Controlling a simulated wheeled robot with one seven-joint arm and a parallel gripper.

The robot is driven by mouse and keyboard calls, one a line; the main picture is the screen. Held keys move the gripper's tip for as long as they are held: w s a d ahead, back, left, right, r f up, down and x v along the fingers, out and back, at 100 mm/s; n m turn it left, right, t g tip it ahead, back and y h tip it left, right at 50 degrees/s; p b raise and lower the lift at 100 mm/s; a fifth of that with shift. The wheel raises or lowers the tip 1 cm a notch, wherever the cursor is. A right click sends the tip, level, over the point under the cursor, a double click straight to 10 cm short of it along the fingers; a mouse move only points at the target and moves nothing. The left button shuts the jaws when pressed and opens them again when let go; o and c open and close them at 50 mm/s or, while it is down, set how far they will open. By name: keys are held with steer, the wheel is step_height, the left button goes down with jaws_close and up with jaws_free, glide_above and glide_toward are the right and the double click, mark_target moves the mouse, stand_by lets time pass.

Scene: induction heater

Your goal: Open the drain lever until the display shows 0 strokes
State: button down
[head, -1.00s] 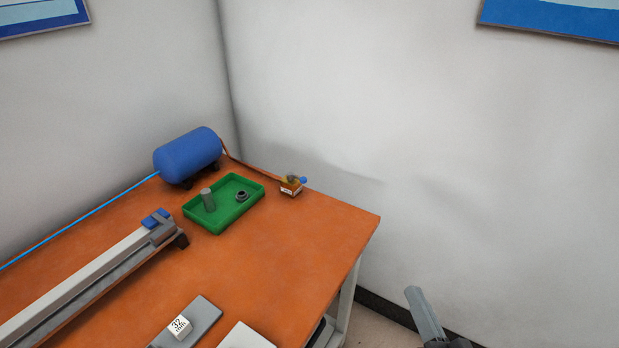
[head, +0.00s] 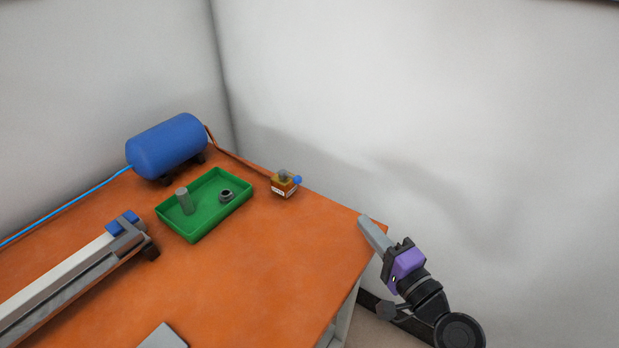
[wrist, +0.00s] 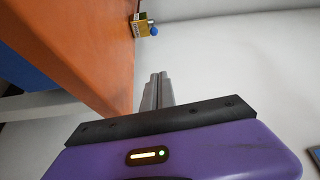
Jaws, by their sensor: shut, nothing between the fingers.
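The drain valve (head: 284,184) is a small brass block with a white label and a grey top, at the back edge of the orange table. Its lever has a blue knob (head: 297,180) on the right side. The valve (wrist: 140,27) and its blue knob (wrist: 154,31) also show at the top of the wrist view. My gripper (head: 364,220) is shut and empty by the table's right corner, to the right of and nearer than the valve, apart from it. In the wrist view its closed fingers (wrist: 158,77) point toward the valve. No stroke display is readable.
A blue tank (head: 168,146) stands at the back left, with a pipe running to the valve. A green tray (head: 205,222) holds a grey cylinder and a dark ring. A long rail (head: 70,270) lies at left. The table (head: 290,250) right of the tray is clear; walls stand behind.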

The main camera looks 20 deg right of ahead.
mark_target(290, 176)
steer(key=w+a+p, duration=0.1)
steer(key=w, duration=0.5)
steer(key=w+a, duration=0.2)
steer(key=w, duration=0.4)
steer(key=w+a+p, duration=0.1)
steer(key=w+a, duration=0.1)
steer(key=w, duration=0.4)
steer(key=shift+w+a+r+p, duration=0.15)
steer(key=shift+w+r+p, duration=0.1)
steer(key=shift+p, duration=0.1)
steer(key=shift+s+a+f, duration=0.1)
steer(key=shift+s+a, duration=0.2)
steer(key=shift+a, duration=0.2)
steer(key=shift+w+h+p, duration=0.1)
steer(key=shift+h+p, duration=0.2)
steer(key=shift+p, duration=0.7)
steer(key=shift+m+h+p, duration=0.4)
steer(key=shift+p, duration=0.1)
steer(key=shift+h, duration=0.3)
steer(key=shift+m+p, duration=0.3)
steer(key=shift+p, duration=0.15)
steer(key=shift+a+h+p, duration=0.1)
steer(key=shift+h+p, duration=0.2)
steer(key=shift+p, duration=0.1)
